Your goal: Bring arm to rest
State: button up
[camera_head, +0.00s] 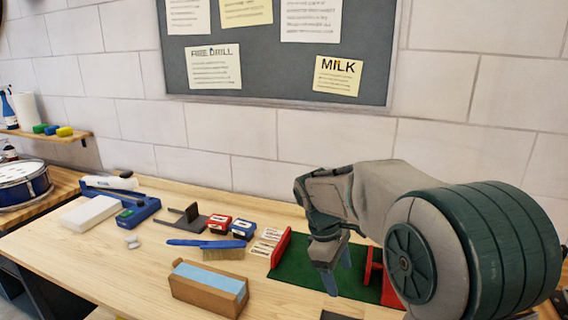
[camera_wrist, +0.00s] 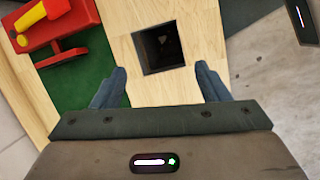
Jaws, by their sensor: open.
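My gripper (camera_head: 336,276) is at the right of the bench in the head view, pointing down over the green mat (camera_head: 296,262). In the wrist view my gripper (camera_wrist: 162,88) shows two blue-grey fingers spread apart with nothing between them. Beyond the fingertips a square dark opening (camera_wrist: 160,48) lies in the wooden bench top (camera_wrist: 120,20). My arm hides part of the mat and the right end of the bench in the head view.
A red fixture (camera_wrist: 62,35) with a yellow part stands on the mat, near my gripper. A brush (camera_head: 222,250), a cardboard box with a blue top (camera_head: 208,288) and red and blue small boxes (camera_head: 243,230) lie left of the mat. A board hangs on the wall (camera_head: 280,60).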

jog(key=s+d+m+t+y, duration=0.3)
jog(key=s+m, duration=0.9)
jog(key=s, duration=0.7)
jog(key=shift+s+d+r+t, duration=0.4)
jog(key=shift+d+t, duration=0.1)
jog(key=shift+d, duration=0.2)
